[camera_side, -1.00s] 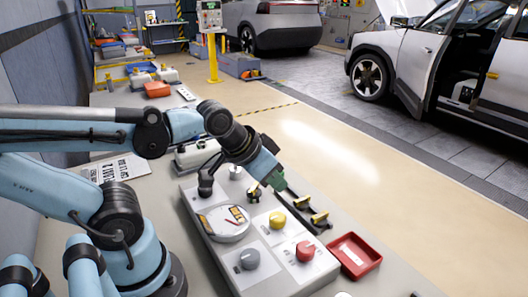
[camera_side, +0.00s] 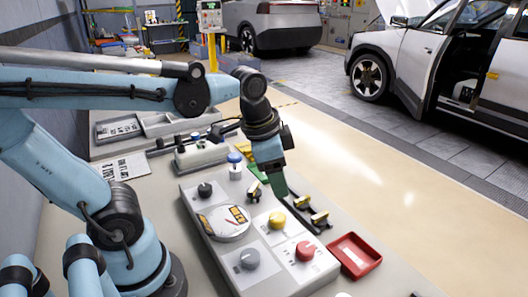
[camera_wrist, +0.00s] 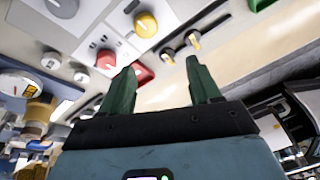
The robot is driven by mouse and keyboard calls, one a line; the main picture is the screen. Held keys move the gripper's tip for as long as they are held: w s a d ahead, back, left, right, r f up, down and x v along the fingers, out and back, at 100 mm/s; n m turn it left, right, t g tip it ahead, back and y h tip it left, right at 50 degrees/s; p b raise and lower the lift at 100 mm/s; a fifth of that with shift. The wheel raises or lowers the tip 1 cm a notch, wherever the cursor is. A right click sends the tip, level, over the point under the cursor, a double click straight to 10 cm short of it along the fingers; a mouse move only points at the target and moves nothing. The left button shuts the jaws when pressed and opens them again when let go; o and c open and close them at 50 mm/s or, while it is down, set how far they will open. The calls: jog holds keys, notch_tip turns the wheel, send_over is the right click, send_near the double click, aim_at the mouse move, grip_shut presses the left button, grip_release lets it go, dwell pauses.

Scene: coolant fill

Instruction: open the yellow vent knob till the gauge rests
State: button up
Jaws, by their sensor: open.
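The yellow vent knob (camera_side: 277,220) sits on a light panel plate, right of the round gauge (camera_side: 223,223). The gauge has orange and dark markings; its needle is too small to read. My gripper (camera_side: 280,191) points down, just behind the yellow knob in the side view, and seems apart from it. In the wrist view its two green fingers (camera_wrist: 160,75) are spread with nothing between them. The yellow knob (camera_wrist: 146,24) shows beyond the fingertips, slightly left of the middle of the gap.
A red knob (camera_side: 305,251) and a grey knob (camera_side: 250,259) stand near the yellow one. A black knob (camera_side: 205,190) is behind the gauge. Yellow-handled parts (camera_side: 319,217) line the panel's right side. A red tray (camera_side: 355,255) lies at right.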

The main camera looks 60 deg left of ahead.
aim_at(277, 216)
jog(key=shift+w+d+f+m+g, duration=0.1)
jog(key=shift+f+m+g, duration=0.6)
jog(key=shift+f, duration=1.05)
jog(key=shift+f+m+g, duration=0.45)
jog(key=shift+f+m, duration=0.6)
jog(key=shift+f, duration=0.65)
jog(key=shift+w+d+f+m+g, duration=0.1)
jog(key=shift+f+m+g, duration=0.6)
jog(key=shift+f, duration=1.05)
jog(key=shift+c, duration=0.4)
jog(key=c, duration=1)
